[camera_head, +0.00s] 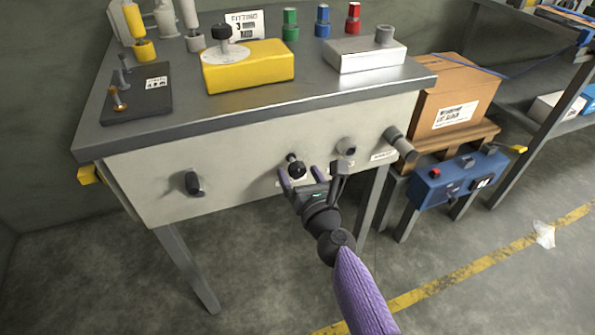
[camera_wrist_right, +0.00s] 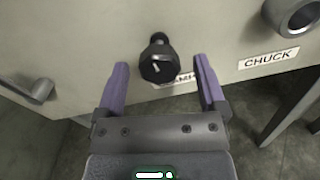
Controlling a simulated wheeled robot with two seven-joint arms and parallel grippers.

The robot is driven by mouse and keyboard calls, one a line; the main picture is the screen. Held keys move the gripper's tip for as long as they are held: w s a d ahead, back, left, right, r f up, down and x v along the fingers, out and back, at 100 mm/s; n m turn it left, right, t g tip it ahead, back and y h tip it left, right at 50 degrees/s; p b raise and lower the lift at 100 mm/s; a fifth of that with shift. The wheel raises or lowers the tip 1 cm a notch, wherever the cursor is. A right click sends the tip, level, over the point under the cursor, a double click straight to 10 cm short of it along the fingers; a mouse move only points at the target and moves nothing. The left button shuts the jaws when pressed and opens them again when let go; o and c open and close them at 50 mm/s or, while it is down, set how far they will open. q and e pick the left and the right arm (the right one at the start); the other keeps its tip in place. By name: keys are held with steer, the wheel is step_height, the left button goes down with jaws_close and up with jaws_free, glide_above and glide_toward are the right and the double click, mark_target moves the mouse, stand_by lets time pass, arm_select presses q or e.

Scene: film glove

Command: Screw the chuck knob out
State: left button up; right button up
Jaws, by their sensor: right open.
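A grey cylindrical knob (camera_head: 400,143) sticks out of the bench's front panel at its right end. In the wrist view its round hollow end (camera_wrist_right: 295,15) shows at the top right, with a CHUCK label (camera_wrist_right: 268,58) below-left of it. A black faceted knob (camera_head: 295,165) sits left of it; in the wrist view it (camera_wrist_right: 158,62) has a partly hidden label ending near "AMP". My right gripper (camera_head: 309,172) is open and empty before the panel. In the wrist view its purple fingers (camera_wrist_right: 161,75) appear either side of the black knob, not touching it. My left gripper is out of view.
A dark handle (camera_head: 193,183) protrudes at the panel's left. The bench top (camera_head: 180,105) holds a yellow block (camera_head: 248,70), a white block and coloured knobs. A blue box (camera_head: 455,180) and cardboard box (camera_head: 450,95) stand to the right. The floor in front is mostly clear.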

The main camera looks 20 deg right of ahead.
steer(key=shift+w, duration=0.7)
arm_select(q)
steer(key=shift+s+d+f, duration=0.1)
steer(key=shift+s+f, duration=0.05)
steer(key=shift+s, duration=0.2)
arm_select(e)
steer(key=c, duration=0.7)
jaws_close()
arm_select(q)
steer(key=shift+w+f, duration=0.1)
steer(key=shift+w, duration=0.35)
arm_select(e)
steer(key=shift+n, duration=0.3)
